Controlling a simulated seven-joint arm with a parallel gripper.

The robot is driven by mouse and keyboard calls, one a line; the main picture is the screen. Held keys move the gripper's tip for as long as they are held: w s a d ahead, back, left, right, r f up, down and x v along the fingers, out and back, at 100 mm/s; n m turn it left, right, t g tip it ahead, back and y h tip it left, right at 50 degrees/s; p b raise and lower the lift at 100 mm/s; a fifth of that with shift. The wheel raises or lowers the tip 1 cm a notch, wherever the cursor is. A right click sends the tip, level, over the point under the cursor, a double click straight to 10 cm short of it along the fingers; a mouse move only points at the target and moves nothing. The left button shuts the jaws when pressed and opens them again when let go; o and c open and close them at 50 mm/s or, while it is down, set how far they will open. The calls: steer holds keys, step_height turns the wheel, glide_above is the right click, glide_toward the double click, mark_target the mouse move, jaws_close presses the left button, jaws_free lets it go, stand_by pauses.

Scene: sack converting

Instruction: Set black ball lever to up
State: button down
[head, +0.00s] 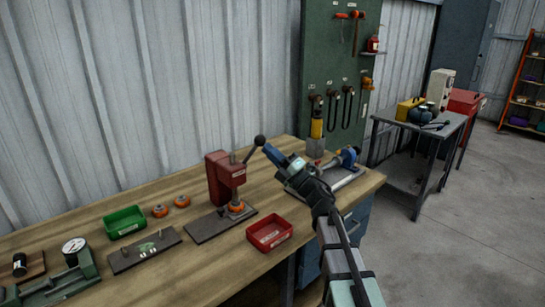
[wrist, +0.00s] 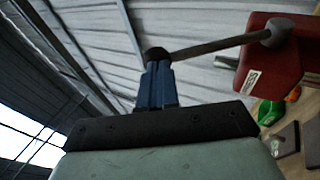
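The black ball (head: 259,140) is on the end of a grey lever rod (head: 249,152) on a red bench press (head: 221,178). The rod slants up and to the right from the press head. In the wrist view, the ball (wrist: 157,53) is at the tips of my blue fingers, and the rod (wrist: 220,44) runs right to the red press body (wrist: 270,65). My gripper (head: 268,150) reaches in from the right, its fingers close together. It also shows in the wrist view (wrist: 158,68). The fingertips appear to touch the ball's underside; I see no grip around it.
A red tray (head: 270,243) and a green tray (head: 125,228) lie on the wooden bench near the press. A vise-like tool with a blue part (head: 347,157) stands behind my gripper. A green tool board (head: 340,100) is on the wall behind.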

steer(key=shift+w+a+r+m+g+h, duration=0.15)
steer(key=shift+w+a+r+h, duration=0.3)
steer(key=shift+w+a+r, duration=0.25)
steer(key=shift+w+a+r+m+g+h, duration=0.1)
steer(key=shift+w+a+r+h, duration=0.35)
steer(key=shift+r, duration=0.4)
steer(key=shift+w+a+r+m+g+h, duration=0.15)
steer(key=shift+w+a+r+h, duration=0.25)
steer(key=shift+w+a+r, duration=0.3)
steer(key=w+d+x, duration=0.1)
steer(key=x, duration=0.7)
steer(key=shift+w+a+r, duration=0.15)
steer(key=shift+w+r, duration=0.05)
steer(key=shift+r, duration=0.15)
